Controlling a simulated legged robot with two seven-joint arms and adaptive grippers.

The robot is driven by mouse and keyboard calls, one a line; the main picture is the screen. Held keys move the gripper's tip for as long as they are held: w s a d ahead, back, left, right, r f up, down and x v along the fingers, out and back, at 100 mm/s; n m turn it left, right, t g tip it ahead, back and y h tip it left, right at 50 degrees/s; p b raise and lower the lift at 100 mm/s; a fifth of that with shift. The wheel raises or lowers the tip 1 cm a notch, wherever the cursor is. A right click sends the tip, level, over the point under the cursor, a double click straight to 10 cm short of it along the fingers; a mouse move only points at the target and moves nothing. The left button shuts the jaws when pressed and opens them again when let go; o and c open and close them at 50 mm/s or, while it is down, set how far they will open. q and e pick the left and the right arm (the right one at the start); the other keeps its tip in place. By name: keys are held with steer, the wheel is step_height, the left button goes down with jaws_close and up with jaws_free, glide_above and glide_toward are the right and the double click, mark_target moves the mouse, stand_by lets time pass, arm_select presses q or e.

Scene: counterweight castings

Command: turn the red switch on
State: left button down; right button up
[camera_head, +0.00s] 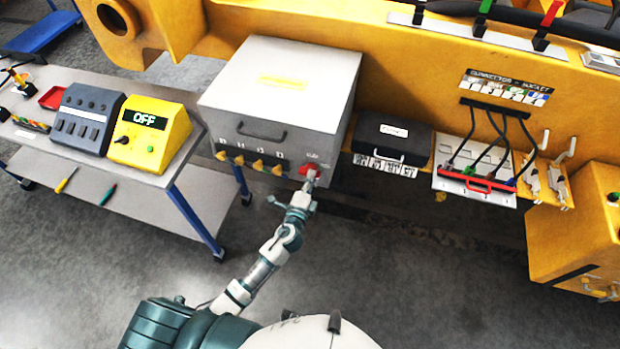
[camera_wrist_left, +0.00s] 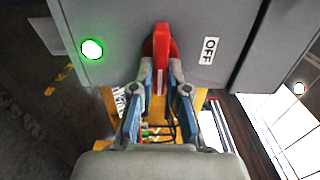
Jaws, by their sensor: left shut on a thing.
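The red switch (camera_head: 307,168) sits at the right end of the front face of a grey metal box (camera_head: 326,98). In the left wrist view the red switch (camera_wrist_left: 162,45) stands lengthwise up the picture, with a white line on its handle. An OFF label (camera_wrist_left: 208,50) is to its right and a lit green lamp (camera_wrist_left: 92,49) to its left. My left gripper (camera_head: 309,181) reaches the switch, and its fingers (camera_wrist_left: 160,76) are shut on the handle's near end. My right gripper is not in view.
Several yellow knobs (camera_head: 256,164) line the box's front, left of the switch. A yellow device (camera_head: 150,134) showing OFF stands on the bench at left. A black case (camera_head: 392,137) and a cabled connector panel (camera_head: 478,166) are to the right. The floor in front is open.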

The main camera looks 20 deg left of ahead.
arm_select(q)
steer(key=c, duration=1.3)
jaws_free()
steer(key=shift+s+d+f, duration=0.1)
steer(key=shift+f, duration=0.25)
steer(key=shift+o, duration=0.7)
steer(key=shift+r, duration=0.15)
steer(key=s, duration=1.2)
steer(key=shift+w, duration=0.1)
